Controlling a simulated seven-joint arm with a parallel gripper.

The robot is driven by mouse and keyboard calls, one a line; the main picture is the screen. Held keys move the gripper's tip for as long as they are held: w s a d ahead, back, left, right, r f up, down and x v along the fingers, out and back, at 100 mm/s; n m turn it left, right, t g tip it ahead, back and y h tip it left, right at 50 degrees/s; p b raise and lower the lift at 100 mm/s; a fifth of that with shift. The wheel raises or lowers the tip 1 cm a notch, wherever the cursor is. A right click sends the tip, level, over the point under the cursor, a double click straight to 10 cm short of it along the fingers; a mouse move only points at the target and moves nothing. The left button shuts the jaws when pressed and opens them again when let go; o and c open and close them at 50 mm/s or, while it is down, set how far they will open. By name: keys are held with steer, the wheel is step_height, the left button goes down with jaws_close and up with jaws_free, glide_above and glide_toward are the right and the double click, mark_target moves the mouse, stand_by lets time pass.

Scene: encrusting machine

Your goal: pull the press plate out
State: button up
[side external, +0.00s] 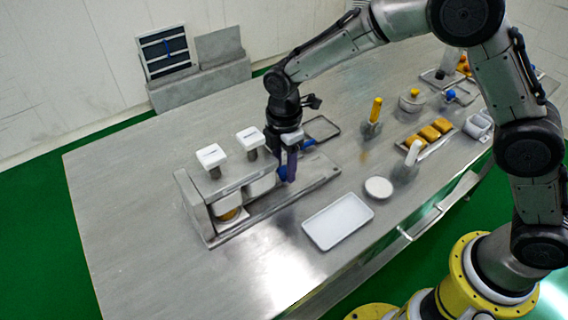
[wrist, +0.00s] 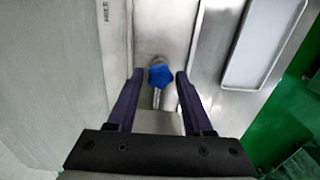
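The encrusting machine (side external: 222,190) is a low metal frame on the table, with two white-capped posts on top and white blocks inside. A blue knob (side external: 282,172) is at its right end. In the wrist view the blue knob (wrist: 160,75) sits on a short metal rod that runs toward a pale part, perhaps the press plate (wrist: 166,122), mostly hidden by my gripper. My gripper (wrist: 158,74) is open, with one purple finger on each side of the knob and a gap on both sides. In the side view my gripper (side external: 288,176) points down at the knob.
A white tray (side external: 338,221) and a round white dish (side external: 378,187) lie to the right of the machine. A wire-framed tray (side external: 322,128) with a blue handle lies behind my gripper. A tray of orange-brown pieces (side external: 428,134) stands farther right. The table's left part is clear.

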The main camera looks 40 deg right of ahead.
jaws_close()
steer(key=shift+r, duration=0.1)
stand_by(1.0)
